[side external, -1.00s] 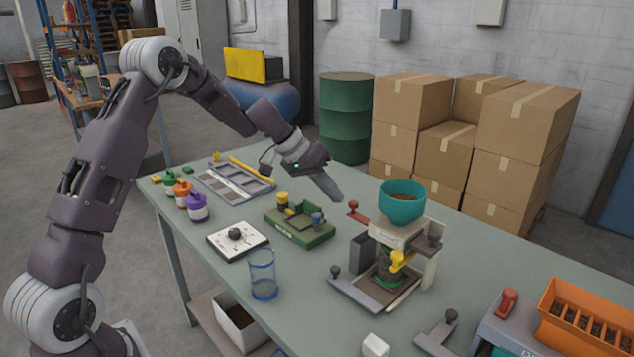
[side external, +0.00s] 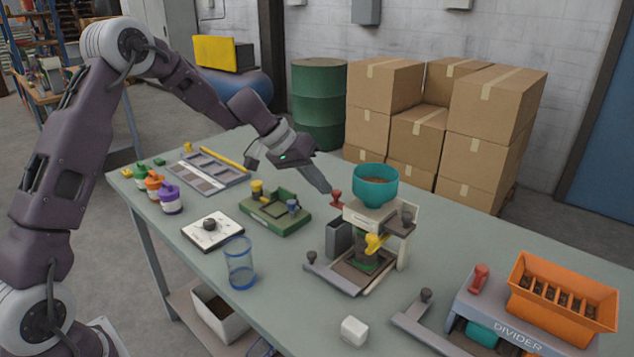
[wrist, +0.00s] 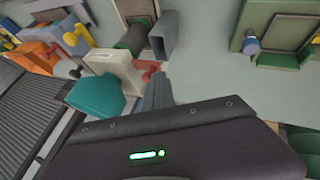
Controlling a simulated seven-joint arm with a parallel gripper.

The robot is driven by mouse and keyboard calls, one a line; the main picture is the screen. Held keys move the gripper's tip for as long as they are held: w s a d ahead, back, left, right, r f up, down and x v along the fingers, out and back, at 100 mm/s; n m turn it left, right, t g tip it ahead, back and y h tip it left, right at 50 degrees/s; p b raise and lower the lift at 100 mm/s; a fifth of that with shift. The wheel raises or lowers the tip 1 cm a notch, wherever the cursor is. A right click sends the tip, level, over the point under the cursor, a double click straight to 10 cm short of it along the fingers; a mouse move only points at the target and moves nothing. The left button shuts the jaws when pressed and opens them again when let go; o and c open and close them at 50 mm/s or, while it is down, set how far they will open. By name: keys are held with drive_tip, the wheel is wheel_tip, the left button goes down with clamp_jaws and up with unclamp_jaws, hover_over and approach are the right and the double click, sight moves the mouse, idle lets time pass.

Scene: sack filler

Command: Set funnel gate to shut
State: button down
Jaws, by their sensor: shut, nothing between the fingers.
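The teal funnel (side external: 375,186) holds brown material and sits on a pale block of the sack filler. A red-knobbed lever (side external: 337,199) sticks out to the left just below the funnel. A yellow handle (side external: 376,243) is lower on the front. My gripper (side external: 327,190) is shut and empty, its tips just beside the red knob; I cannot tell whether they touch. In the wrist view, the shut fingers (wrist: 157,88) are close to the red knob (wrist: 150,73), with the funnel (wrist: 96,96) to their left.
A green fixture (side external: 275,216) stands to the left of the filler. A clear blue-rimmed cup (side external: 239,264) and a white block (side external: 354,331) are nearer the front. The divider with its orange bin (side external: 562,290) is at right. Cardboard boxes (side external: 417,135) are stacked behind the table.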

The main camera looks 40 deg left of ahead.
drive_tip(key=shift+d, duration=0.3)
drive_tip(key=s+a+r, duration=0.6)
drive_tip(key=a+r, duration=0.2)
drive_tip(key=s+d+r+m+g+y, duration=0.15)
drive_tip(key=s+d+r, duration=0.45)
drive_tip(key=s+d, duration=0.6)
drive_tip(key=s+d+f+y, duration=0.1)
drive_tip(key=s, duration=0.9)
drive_tip(key=s+f+t+y, duration=0.1)
drive_tip(key=s+f+y, duration=0.1)
drive_tip(key=s, duration=0.9)
drive_tip(key=shift+s+d+f, duration=0.15)
drive_tip(key=shift+d+f, duration=0.05)
drive_tip(key=shift+d, duration=0.15)
